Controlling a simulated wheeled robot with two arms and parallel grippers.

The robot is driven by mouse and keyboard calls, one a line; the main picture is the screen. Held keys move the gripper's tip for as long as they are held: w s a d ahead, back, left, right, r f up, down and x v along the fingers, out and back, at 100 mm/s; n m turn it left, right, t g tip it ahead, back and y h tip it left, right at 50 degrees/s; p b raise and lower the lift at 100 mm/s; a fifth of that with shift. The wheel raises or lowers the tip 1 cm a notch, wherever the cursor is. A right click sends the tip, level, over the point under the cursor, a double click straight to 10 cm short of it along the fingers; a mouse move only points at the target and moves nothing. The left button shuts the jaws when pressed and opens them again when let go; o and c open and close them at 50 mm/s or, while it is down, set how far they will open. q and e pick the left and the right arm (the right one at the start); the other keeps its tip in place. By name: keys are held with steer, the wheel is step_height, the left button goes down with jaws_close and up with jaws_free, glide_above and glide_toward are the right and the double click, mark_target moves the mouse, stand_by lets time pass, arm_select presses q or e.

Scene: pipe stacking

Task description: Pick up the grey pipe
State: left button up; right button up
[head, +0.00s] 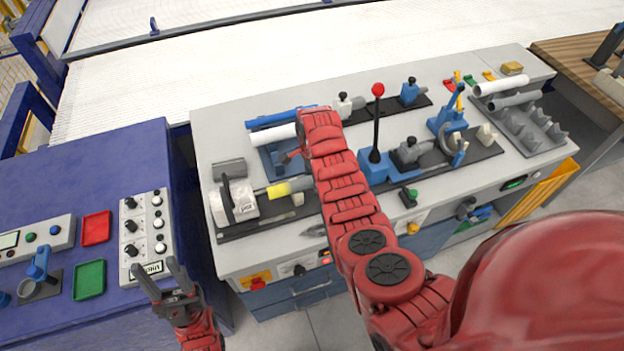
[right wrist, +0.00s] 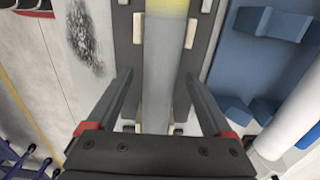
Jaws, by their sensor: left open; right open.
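A grey pipe (right wrist: 163,65) with a yellow section at its far end runs down the middle of the right wrist view. In the head view, a short piece of the grey pipe (head: 303,183) shows beside the yellow section (head: 279,190), left of my right arm, which hides the rest. My right gripper (right wrist: 157,77) is open, with one finger on each side of the pipe; the exact height between them is unclear. My left gripper (head: 158,270) is open and empty, low on the left near the blue table.
A blue holder with a white pipe (right wrist: 302,115) lies right of the right gripper. A blue pipe (head: 281,117) lies farther back on the grey workbench (head: 225,120). A red-knobbed lever (head: 377,120) stands right of my right arm. A grey rack (head: 530,130) holds more pipes.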

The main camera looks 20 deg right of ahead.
jaws_close()
stand_by(0.3)
steer(key=shift+r, duration=0.15)
